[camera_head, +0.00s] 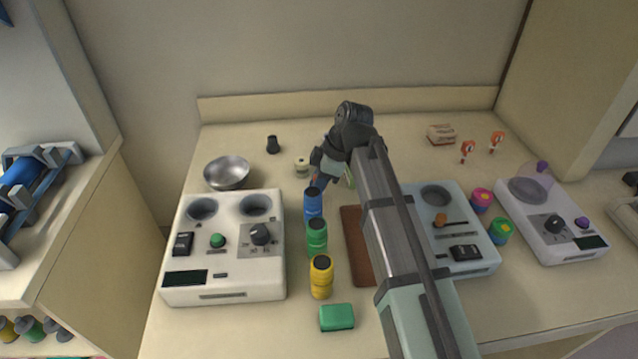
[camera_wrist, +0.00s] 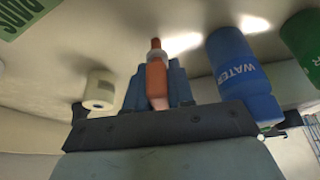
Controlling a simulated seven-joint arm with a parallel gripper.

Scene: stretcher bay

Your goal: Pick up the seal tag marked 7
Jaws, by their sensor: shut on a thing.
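My gripper (camera_head: 318,178) is shut on an orange seal tag with a pale part (camera_wrist: 156,82). The tag sits between the blue fingers in the wrist view, with its narrow tip showing past them. No number can be read on it. In the head view the held tag is mostly hidden by the gripper, just behind the blue bottle (camera_head: 313,203). Two other orange-and-white tags stand at the back right, one nearer (camera_head: 467,150) and one farther (camera_head: 496,141). Their markings are too small to read.
The blue bottle, marked WATER in the wrist view (camera_wrist: 240,72), is close beside the gripper. Green (camera_head: 317,239) and yellow (camera_head: 321,277) bottles stand in front of it. A white console (camera_head: 222,277) and metal bowl (camera_head: 227,173) are left; a brown board (camera_head: 357,250) lies under my arm.

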